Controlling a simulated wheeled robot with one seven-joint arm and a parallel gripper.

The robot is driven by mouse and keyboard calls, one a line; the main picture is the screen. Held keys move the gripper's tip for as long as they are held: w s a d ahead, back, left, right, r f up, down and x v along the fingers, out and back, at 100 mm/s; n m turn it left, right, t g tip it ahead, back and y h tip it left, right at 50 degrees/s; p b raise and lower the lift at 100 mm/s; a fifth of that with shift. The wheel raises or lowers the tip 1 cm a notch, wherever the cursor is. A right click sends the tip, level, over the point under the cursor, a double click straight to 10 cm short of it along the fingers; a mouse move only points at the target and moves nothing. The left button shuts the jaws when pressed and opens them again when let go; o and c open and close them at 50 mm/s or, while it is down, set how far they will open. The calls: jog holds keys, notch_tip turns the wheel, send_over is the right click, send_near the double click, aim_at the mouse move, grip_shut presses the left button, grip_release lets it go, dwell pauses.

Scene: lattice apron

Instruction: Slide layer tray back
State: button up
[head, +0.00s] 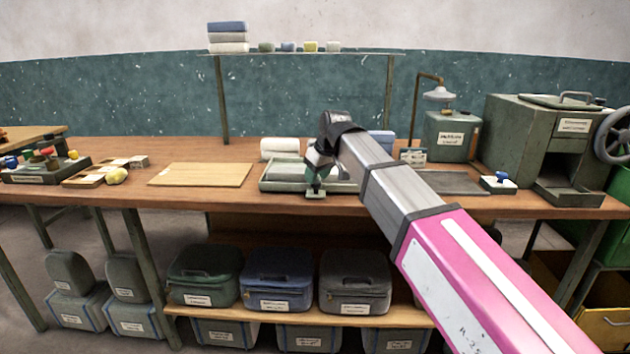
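A shallow grey-green tray (276,187) lies on the wooden workbench near its front edge, holding something grey and flat. My gripper (316,191) points down at the front rim of this tray, near its middle. The gripper is small in the view and seems to touch or hover just over the rim; I cannot tell which, nor whether its fingers are closed. My arm hides the right part of the tray.
A wooden board (200,175) lies left of the tray. A white roll (280,147) and a blue stack (381,139) stand behind it. A dark flat plate (455,183) and a large green machine (535,135) are to the right. A shelf (300,53) rises at the back.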

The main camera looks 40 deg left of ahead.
jog(key=v, duration=0.8)
dwell(0.4)
